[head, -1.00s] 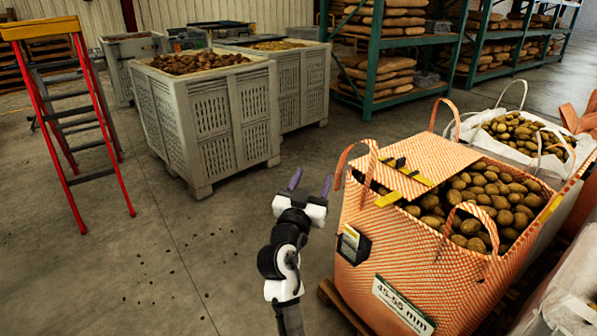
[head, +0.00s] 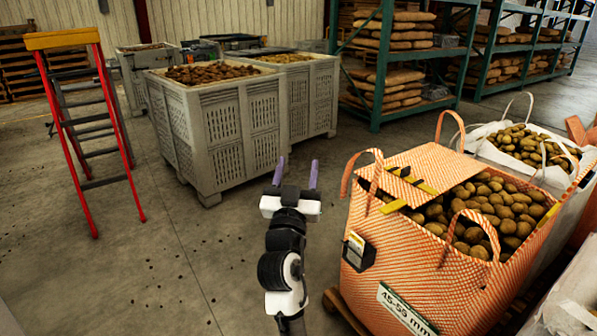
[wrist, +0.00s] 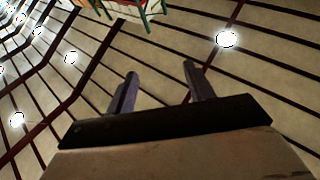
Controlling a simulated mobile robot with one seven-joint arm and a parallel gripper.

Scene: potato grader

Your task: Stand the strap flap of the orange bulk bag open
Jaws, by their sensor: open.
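The orange bulk bag (head: 400,262) stands at the right in the head view, full of potatoes (head: 483,215), with several loop handles. Its strap flap (head: 425,165) is an orange woven panel lying over the far left part of the bag's mouth, with yellow and black strips along its near edge. My gripper (head: 296,174) is open and empty, to the left of the bag and apart from it, fingers pointing up. In the wrist view my two fingers (wrist: 158,92) stand apart against the ceiling; neither flap nor bag can be made out there.
A white bulk bag (head: 545,165) of potatoes stands behind the orange one. Grey slatted crates (head: 225,135) stand at the back. A red and orange stepladder (head: 117,135) is at the left. Green racks (head: 376,70) hold sacks.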

